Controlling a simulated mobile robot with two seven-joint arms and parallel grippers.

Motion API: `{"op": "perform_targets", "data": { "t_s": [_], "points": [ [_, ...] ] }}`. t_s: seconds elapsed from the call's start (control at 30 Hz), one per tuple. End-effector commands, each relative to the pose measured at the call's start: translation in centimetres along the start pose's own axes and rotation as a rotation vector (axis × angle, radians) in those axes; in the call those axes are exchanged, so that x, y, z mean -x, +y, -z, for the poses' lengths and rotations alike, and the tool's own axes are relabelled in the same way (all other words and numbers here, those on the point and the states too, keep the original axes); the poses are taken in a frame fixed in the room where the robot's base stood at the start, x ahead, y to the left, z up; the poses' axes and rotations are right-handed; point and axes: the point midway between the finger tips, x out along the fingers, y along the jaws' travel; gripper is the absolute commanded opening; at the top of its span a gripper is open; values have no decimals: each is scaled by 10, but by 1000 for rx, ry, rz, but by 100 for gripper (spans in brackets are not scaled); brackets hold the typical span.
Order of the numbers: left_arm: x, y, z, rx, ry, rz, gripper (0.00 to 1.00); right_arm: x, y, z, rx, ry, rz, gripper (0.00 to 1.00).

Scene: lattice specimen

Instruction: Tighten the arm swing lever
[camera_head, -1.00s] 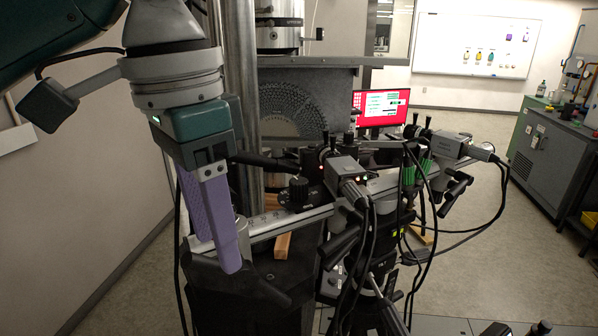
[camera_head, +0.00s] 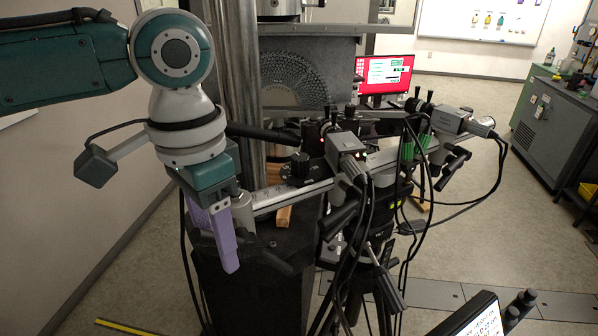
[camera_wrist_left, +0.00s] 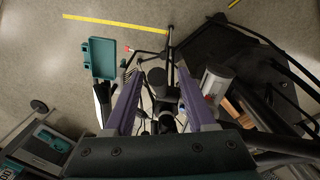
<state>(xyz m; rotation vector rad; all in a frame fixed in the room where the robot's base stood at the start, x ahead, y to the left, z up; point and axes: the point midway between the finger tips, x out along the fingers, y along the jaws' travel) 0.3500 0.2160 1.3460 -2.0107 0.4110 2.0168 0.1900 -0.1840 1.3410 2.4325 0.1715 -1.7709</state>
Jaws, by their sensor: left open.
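Several black levers show on the apparatus, and I cannot tell for sure which one is the arm swing lever. One short black lever (camera_head: 269,261) points down and right just beyond my left fingertips in the head view. A longer black lever (camera_head: 262,133) lies nearly level higher up. The silver graduated arm (camera_head: 290,196) runs behind my gripper, with a silver cylinder (camera_head: 243,210) at its left end. My left gripper (camera_head: 226,255) points down beside that cylinder, purple fingers apart. In the left wrist view its fingers (camera_wrist_left: 158,85) are spread with nothing clearly held. My right gripper is not in view.
Grey cameras (camera_head: 347,146) with black cables stand on the silver arm. A black tripod (camera_head: 375,265) stands below them. A steel column (camera_head: 240,75) rises behind my gripper. A red-screened monitor (camera_head: 384,75) is at the back.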

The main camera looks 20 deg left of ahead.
Motion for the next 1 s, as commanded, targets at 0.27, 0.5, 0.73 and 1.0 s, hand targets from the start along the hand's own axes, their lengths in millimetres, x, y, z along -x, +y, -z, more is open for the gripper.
{"op": "perform_targets", "data": {
  "t_s": [0.27,0.5,0.73,1.0],
  "points": [
    [-2,0,0,-1,1,0,56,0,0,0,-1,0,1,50],
    [-2,0,0,-1,1,0,29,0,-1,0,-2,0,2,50],
    [-2,0,0,-1,1,0,3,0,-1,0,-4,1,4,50],
    [-2,0,0,-1,1,0,0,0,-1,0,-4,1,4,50]
  ]
}}
